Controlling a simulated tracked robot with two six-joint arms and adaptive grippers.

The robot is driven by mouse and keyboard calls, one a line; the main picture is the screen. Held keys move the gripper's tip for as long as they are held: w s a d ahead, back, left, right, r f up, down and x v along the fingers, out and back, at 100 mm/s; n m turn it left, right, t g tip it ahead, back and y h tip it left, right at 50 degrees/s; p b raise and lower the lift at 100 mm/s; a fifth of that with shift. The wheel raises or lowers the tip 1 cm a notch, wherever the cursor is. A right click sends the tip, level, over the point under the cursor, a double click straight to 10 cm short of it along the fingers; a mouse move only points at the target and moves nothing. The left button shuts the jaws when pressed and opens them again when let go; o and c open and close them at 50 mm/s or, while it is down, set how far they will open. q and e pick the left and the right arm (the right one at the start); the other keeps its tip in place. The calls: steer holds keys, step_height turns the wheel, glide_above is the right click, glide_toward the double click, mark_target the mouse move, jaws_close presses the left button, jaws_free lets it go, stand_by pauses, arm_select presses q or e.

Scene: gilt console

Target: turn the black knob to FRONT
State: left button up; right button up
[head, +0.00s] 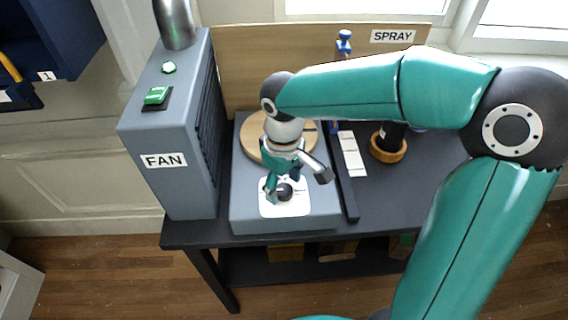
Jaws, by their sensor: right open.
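The black knob (284,192) sits on a white plate (296,208) on the front top of a grey box (250,215). My right gripper (283,193) reaches down over the plate from behind. It is open, with one finger to the left of the knob and the other parts to its upper right. I cannot tell whether a finger touches the knob. The lettering on the plate is too small to read, so the knob's setting is unclear. My left gripper is out of view.
A grey FAN housing (150,190) with a green switch (156,96) stands left of the box. A round wooden disc (250,140) is behind the knob, partly hidden by my arm. Right of the box are a dark bar (346,195), a white strip (352,155) and a black item on a wooden base (389,150).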

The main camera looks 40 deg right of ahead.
mark_target(284, 189)
step_height(284, 189, up, 11)
stand_by(0.4)
stand_by(0.4)
